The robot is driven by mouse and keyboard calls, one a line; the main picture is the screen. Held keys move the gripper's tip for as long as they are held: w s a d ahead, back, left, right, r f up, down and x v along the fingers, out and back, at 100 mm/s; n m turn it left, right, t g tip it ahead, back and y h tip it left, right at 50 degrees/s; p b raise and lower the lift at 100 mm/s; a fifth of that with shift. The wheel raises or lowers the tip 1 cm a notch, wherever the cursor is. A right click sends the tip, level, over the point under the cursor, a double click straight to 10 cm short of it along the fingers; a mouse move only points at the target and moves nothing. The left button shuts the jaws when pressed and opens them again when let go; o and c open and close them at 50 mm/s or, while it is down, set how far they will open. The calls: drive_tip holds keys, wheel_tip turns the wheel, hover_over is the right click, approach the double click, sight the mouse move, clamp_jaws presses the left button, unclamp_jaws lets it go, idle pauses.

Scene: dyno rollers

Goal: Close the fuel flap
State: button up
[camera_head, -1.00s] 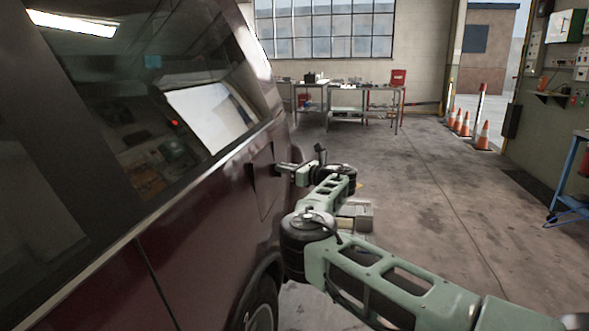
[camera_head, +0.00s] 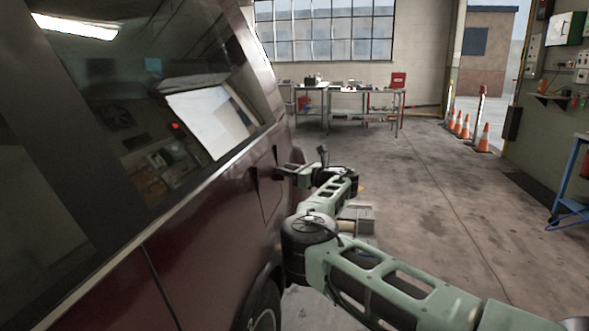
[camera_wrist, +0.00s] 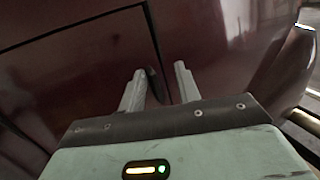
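The fuel flap (camera_head: 268,198) is a dark red panel in the side of the dark red vehicle (camera_head: 200,245). A dark gap shows along its left edge in the head view, but I cannot tell how far it stands open. In the wrist view the panel (camera_wrist: 85,65) is bounded by dark seams along its top and right side. My gripper (camera_head: 279,172) is at the flap's upper right. In the wrist view my gripper (camera_wrist: 158,76) has its two fingers apart, near the right seam. A small dark oval shape (camera_wrist: 155,84) shows between them; contact is unclear.
The vehicle's side and rear wheel (camera_head: 262,310) are close to my arm. A grey box (camera_head: 358,217) is on the floor beyond the arm. Workbenches (camera_head: 362,93) stand at the back, traffic cones (camera_head: 465,127) at the right. The floor in the middle right is clear.

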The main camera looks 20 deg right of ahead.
drive_tip(key=shift+s+d+f, duration=0.1)
drive_tip(key=shift+f, duration=0.15)
drive_tip(key=b+v, duration=0.1)
drive_tip(key=v, duration=1.6)
drive_tip(key=shift+r, duration=0.3)
drive_tip(key=shift+s+d, duration=0.1)
drive_tip(key=shift+d, duration=0.05)
